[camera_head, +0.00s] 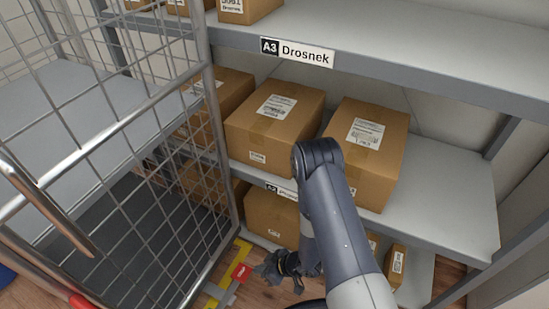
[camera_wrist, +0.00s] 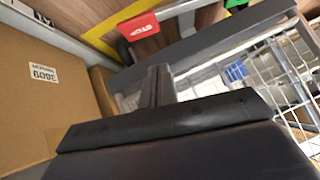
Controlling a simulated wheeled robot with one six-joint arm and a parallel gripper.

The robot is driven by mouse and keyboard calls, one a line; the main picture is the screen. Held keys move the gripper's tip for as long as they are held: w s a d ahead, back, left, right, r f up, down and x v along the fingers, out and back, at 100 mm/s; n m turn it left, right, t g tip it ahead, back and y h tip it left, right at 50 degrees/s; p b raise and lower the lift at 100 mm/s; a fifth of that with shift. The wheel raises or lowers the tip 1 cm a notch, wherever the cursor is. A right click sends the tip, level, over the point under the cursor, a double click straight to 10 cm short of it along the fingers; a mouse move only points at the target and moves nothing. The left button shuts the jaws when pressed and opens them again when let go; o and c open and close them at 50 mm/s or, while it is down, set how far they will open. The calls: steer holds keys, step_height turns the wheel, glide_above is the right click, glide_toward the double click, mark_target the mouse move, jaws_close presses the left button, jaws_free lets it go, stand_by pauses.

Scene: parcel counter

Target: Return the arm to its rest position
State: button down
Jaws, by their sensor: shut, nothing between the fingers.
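My arm (camera_head: 338,220) reaches up from the bottom of the head view in front of the shelf, bent at a dark joint near the middle boxes. My gripper (camera_head: 278,268) hangs low, left of the arm, in front of the bottom shelf and close to the cage trolley. In the wrist view my gripper (camera_wrist: 157,85) shows as two dark fingers close together, with nothing held. Part of the gripper is hidden behind the arm in the head view.
A shelf rack (camera_head: 450,190) holds several cardboard boxes (camera_head: 275,118); the upper shelf is labelled A3 Drosnek (camera_head: 297,52). A wire cage trolley (camera_head: 125,125) stands at left. A box (camera_wrist: 45,90) is close at left in the wrist view. A red STOP piece (camera_wrist: 138,29) lies near yellow tape.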

steer(key=b, duration=0.3)
glide_toward(238, 278)
steer(key=w+a, duration=0.1)
steer(key=a, duration=0.2)
steer(key=f, duration=0.1)
steer(key=f+b, duration=0.1)
steer(key=a+f, duration=0.1)
steer(key=shift+w+f+b, duration=0.1)
steer(key=shift+w+b, duration=0.15)
steer(key=shift+b, duration=0.1)
steer(key=shift+s+a+f+b, duration=0.1)
steer(key=shift+s+f+b, duration=0.2)
steer(key=shift+f, duration=0.35)
steer(key=shift+w, duration=0.1)
